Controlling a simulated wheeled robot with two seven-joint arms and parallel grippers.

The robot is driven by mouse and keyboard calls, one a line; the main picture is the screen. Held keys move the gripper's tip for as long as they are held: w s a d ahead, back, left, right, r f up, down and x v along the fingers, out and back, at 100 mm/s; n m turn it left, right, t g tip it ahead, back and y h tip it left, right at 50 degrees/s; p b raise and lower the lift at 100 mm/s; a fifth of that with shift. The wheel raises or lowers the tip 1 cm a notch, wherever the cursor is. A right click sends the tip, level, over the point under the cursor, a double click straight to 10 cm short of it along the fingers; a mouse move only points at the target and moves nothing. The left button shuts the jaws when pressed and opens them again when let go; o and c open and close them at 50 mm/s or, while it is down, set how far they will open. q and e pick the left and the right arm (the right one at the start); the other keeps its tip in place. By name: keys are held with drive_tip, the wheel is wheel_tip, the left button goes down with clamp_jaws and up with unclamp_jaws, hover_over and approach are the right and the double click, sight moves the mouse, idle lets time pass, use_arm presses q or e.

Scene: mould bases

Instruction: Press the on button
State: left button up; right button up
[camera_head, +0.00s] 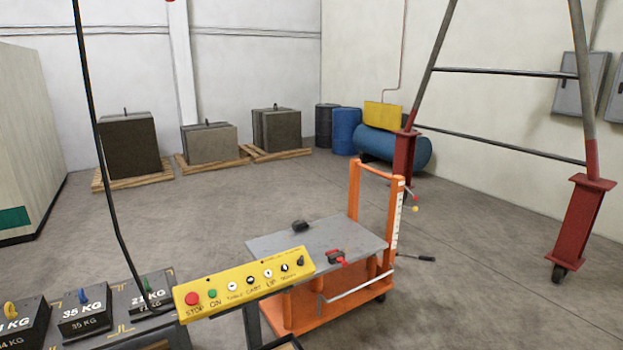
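A yellow control panel (244,282) is tilted toward me at the lower middle of the head view. Its green button (212,294) sits above a label that seems to read ON. A larger red button (192,299) marked STOP is just left of it. Several white and black knobs run along the panel to the right, with labels under them. Neither of my grippers shows in this view, so I cannot see where they are relative to the panel.
An orange lift cart with a grey top (318,246) stands just behind the panel. Labelled weights (85,316) sit at lower left, with a black cable hanging to the panel. A red-footed frame (580,225) stands at right. Open floor (170,225) lies at left centre.

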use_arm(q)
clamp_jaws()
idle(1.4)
